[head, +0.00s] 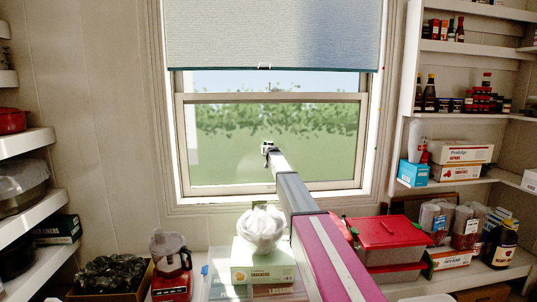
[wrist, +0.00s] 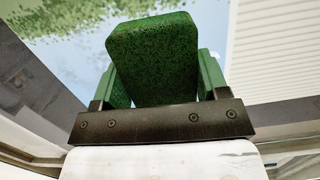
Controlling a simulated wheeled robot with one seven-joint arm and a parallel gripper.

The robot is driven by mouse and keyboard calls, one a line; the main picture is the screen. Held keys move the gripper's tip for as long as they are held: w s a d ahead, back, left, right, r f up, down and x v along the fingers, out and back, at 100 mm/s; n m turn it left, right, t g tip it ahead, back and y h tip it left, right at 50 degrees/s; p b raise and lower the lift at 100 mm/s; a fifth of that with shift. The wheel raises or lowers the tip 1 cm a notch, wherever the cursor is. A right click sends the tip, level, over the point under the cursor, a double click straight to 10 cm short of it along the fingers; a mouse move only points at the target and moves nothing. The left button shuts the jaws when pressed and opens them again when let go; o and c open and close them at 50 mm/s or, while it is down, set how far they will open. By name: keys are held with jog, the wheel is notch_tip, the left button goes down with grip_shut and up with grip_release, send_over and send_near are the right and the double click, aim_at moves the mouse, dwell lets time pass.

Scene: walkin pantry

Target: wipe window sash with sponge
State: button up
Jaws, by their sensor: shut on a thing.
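The window sash (head: 272,97) is the lower framed pane in the middle of the head view, with its rail below the blind. My arm reaches toward its glass, and my gripper (head: 268,147) shows small in front of the pane. In the wrist view a green, dark-speckled sponge (wrist: 152,60) sits between the two green fingers of my gripper (wrist: 158,82), which are shut on it. The sash frame (wrist: 45,90) shows tilted at the left of the wrist view. I cannot tell whether the sponge touches the glass or frame.
A blind (head: 270,35) covers the window's upper part. Below stand a white bowl (head: 261,228) on a cracker box (head: 262,262), a food processor (head: 170,255) and a red-lidded container (head: 388,233). Shelves (head: 465,48) with bottles flank the right; shelves with pots flank the left.

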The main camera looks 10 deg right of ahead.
jog(key=shift+d, duration=5.3)
jog(key=shift+w+d+r, duration=0.1)
jog(key=shift+d, duration=1.55)
jog(key=shift+s+a, duration=0.2)
jog(key=shift+a, duration=1.5)
jog(key=shift+w+a, duration=0.15)
jog(key=shift+a, duration=2.45)
jog(key=shift+w+a, duration=0.1)
jog(key=shift+a, duration=2.5)
